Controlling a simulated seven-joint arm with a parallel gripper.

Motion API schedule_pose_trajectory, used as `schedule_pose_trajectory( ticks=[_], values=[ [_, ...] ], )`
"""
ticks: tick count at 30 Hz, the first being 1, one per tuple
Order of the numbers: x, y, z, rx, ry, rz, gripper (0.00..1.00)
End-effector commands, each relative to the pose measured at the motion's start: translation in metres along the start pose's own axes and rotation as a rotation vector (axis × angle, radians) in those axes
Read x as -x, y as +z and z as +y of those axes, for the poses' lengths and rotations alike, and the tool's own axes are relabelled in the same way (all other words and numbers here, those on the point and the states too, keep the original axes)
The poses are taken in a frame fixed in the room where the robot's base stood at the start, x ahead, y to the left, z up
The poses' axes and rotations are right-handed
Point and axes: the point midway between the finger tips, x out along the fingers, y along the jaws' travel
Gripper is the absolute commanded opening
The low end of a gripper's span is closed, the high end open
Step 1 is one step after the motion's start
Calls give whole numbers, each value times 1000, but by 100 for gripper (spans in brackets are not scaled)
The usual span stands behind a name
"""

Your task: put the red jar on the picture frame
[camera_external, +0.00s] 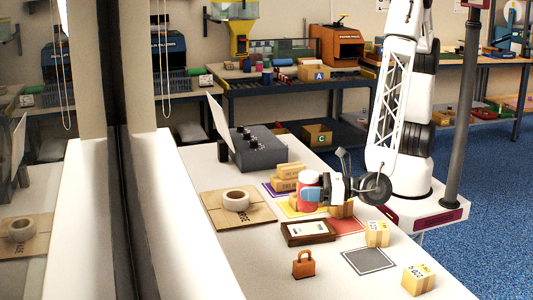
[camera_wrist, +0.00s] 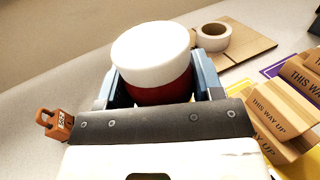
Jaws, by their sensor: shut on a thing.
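The red jar (camera_external: 308,196) has a white lid and stands upright between the fingers of my gripper (camera_external: 318,192). In the wrist view, the white lid of the jar (camera_wrist: 150,45) fills the space between the blue fingers of my gripper (camera_wrist: 157,78), which are shut on it. The picture frame (camera_external: 286,236) is brown with a pale centre and lies flat on the table, just in front of the jar in the external view. The frame does not show in the wrist view. I cannot tell how high the jar is above the table.
A brown padlock (camera_external: 303,265) is in front of the frame. Cartons (camera_external: 377,233) and (camera_external: 418,279) stand to the right, near a grey mat (camera_external: 368,261). A tape roll (camera_external: 236,200) lies on flat cardboard at left. Stacked cartons (camera_external: 287,178) are behind the jar.

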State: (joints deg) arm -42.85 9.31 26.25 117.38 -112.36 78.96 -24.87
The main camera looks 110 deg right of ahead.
Motion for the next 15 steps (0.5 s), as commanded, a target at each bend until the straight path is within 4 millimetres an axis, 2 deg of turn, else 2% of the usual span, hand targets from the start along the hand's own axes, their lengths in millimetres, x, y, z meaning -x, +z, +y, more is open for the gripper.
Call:
schedule_pose_trajectory(
  ticks=[15],
  values=[
    [-4, 0, 6, 0, 0, -1, 32]
  ],
)
